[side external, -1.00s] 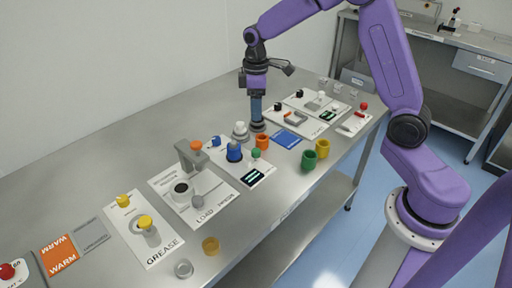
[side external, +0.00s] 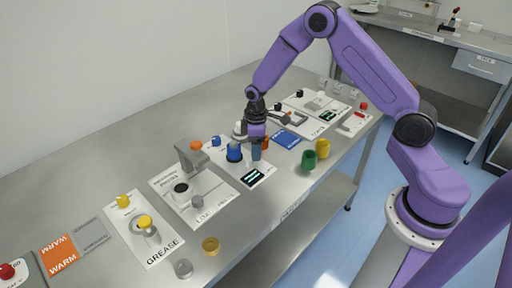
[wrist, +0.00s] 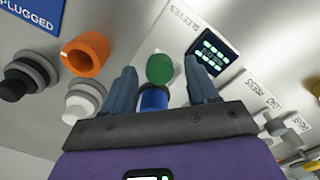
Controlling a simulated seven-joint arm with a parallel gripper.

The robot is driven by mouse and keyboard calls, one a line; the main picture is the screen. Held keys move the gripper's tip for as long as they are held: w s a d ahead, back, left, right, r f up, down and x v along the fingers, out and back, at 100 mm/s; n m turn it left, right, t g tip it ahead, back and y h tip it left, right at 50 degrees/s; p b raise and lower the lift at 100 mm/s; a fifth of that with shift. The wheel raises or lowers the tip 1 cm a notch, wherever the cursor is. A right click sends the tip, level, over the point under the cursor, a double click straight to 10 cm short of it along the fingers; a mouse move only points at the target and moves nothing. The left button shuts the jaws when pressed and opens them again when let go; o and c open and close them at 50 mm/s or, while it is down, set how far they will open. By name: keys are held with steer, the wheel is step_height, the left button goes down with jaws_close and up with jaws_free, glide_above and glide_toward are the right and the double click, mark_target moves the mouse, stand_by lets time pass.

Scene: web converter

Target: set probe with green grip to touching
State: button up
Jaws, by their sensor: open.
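The green grip of the probe (wrist: 160,68) shows in the wrist view as a round green knob between my fingertips, close to the display (wrist: 212,50). I cannot tell whether the fingers touch it. My gripper (wrist: 160,66) is open, with one finger on each side of the green grip. In the side view my gripper (side external: 256,153) points down over the white panel beside the display (side external: 254,177), and it hides the green grip there. A blue knob (wrist: 153,99) stands just beside the green grip; it also shows in the side view (side external: 234,152).
An orange ring (wrist: 88,53) and a white knob (wrist: 85,100) stand close by. A green cup (side external: 309,160) and a yellow cup (side external: 322,149) stand near the table's front edge. A post with an orange knob (side external: 196,146) stands to the left.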

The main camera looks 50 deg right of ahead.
steer(key=shift+f, duration=0.15)
jaws_close()
steer(key=shift+w, duration=1.3)
jaws_free()
step_height(320, 180, up, 18)
steer(key=shift+f, duration=0.25)
